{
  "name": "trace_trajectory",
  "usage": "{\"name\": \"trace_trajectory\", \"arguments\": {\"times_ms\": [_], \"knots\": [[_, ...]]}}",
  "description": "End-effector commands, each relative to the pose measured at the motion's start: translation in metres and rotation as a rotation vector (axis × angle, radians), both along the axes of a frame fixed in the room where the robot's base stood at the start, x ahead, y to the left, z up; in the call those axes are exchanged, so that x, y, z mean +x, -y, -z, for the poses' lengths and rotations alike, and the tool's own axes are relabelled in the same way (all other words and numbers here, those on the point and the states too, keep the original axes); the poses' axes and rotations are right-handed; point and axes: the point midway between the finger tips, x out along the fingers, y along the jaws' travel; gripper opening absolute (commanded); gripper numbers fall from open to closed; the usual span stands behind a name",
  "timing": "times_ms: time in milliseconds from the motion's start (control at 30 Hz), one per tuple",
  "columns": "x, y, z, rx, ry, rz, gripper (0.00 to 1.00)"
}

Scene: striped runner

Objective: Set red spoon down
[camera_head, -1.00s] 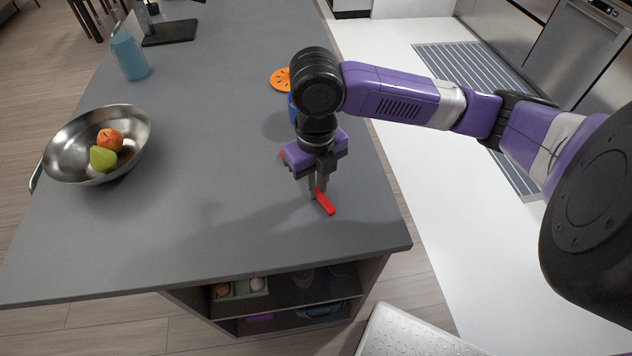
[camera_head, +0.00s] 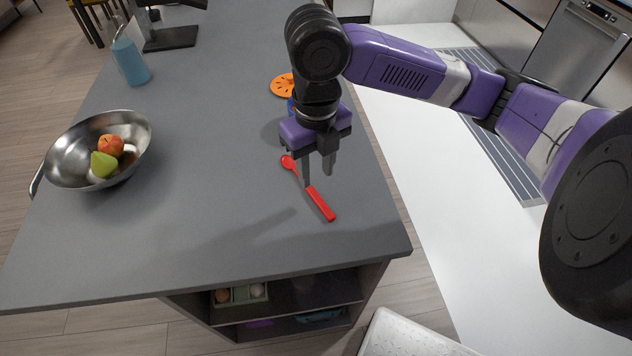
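The red spoon (camera_head: 320,203) lies on the grey countertop (camera_head: 220,200) near its right edge. Its bowl points to the back left and its handle to the front right. My gripper (camera_head: 318,183) is above the spoon, pointing down, with its two fingers apart and nothing between them. One finger hides a small part of the spoon's neck in this view.
A metal bowl (camera_head: 65,150) with an orange fruit (camera_head: 110,145) and a green pear (camera_head: 103,165) stands at the left. A blue bottle (camera_head: 131,62) and an orange slotted disc (camera_head: 283,86) are farther back. The counter left of the spoon is clear.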

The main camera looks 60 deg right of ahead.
Motion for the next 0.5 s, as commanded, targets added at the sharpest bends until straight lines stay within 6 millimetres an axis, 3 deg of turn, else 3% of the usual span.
{"name": "trace_trajectory", "arguments": {"times_ms": [200,367,500], "knots": [[0.001,0.0,-0.037,0.0,0.001,0.0,0.37],[0.001,-0.001,-0.05,0.002,0.002,0.0,0.37],[0.02,-0.025,-0.051,0.07,0.069,0.022,0.37]]}}
